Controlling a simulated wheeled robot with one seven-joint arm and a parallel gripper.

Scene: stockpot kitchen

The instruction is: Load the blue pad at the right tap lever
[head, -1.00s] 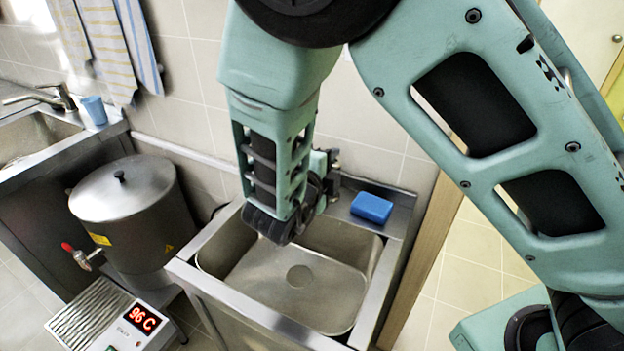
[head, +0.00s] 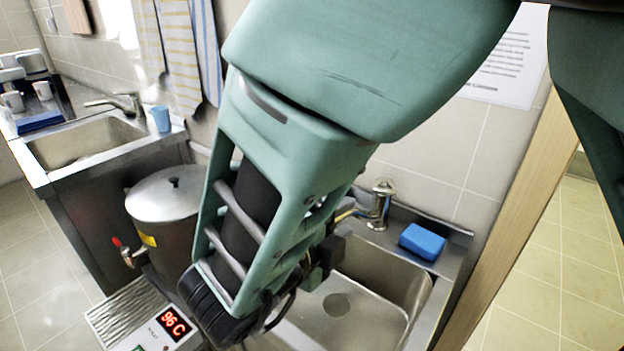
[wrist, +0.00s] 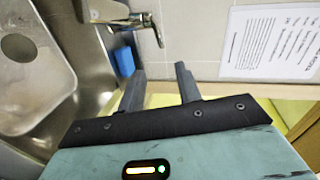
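The blue pad (head: 422,242) lies on the steel ledge behind the right sink (head: 420,290), to the right of the tap (head: 381,208). In the wrist view the pad (wrist: 124,62) sits just below the tap (wrist: 136,22), partly covered by my left finger. In the head view my forearm mostly hides the gripper.
A steel pot (head: 165,195) with a red-handled spigot stands left of the right sink, behind a 96 C display (head: 173,322). A left sink (head: 85,145) has a blue cup (head: 160,118) beside it. A wooden post (head: 510,210) stands close right of the sink.

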